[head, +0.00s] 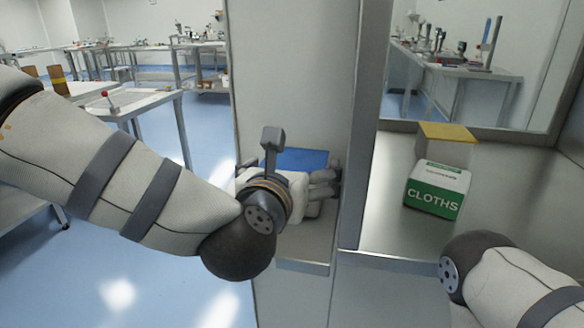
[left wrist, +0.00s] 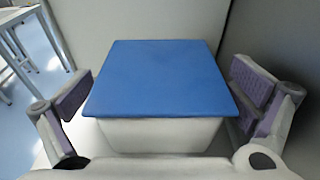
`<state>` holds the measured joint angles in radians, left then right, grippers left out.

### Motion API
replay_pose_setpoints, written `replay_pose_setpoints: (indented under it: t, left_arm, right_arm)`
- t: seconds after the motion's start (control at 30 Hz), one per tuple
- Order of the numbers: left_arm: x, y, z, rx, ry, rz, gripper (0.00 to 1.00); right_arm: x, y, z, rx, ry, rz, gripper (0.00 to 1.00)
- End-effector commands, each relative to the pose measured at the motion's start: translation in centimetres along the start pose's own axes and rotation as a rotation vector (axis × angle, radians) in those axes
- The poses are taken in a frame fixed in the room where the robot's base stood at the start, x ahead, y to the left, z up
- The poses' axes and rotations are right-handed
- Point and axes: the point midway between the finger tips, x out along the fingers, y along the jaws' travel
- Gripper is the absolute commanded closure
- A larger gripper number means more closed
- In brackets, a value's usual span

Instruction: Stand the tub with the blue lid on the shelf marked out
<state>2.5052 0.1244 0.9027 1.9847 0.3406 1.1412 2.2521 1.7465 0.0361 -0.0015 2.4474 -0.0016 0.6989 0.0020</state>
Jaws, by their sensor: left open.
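The tub with the blue lid (head: 302,158) stands upright on a narrow shelf (head: 308,248) in the left-hand bay of the head view. Its white body is mostly hidden there behind my left gripper (head: 290,180). In the left wrist view the blue-lidded tub (left wrist: 158,80) fills the middle. The left gripper's two fingers (left wrist: 165,105) are open, one on each side of the tub, with gaps visible beside it. I see no "out" marking on any shelf. My right gripper is out of view; only part of the right arm shows at lower right.
A metal upright (head: 366,120) divides this bay from the right-hand one. There a green and white CLOTHS box (head: 435,190) stands in front of a yellow-lidded tub (head: 447,133). A wall panel rises close behind the blue-lidded tub. Lab benches and open floor lie left.

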Motion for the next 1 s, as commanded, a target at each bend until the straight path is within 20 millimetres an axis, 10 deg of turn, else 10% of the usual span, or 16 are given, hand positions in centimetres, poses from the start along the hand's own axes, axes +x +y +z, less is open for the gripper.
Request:
replay_pose_setpoints:
  t: [0.7, 1.0]
  left_arm:
    - [-11.2, 0.0, 0.5, 0.0, 0.0, -0.001, 0.0]
    - [-12.1, 0.0, 0.3, 0.0, 0.0, 0.0, 0.0]
  right_arm:
    - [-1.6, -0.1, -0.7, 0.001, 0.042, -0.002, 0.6]
    - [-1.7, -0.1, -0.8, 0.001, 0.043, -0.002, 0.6]
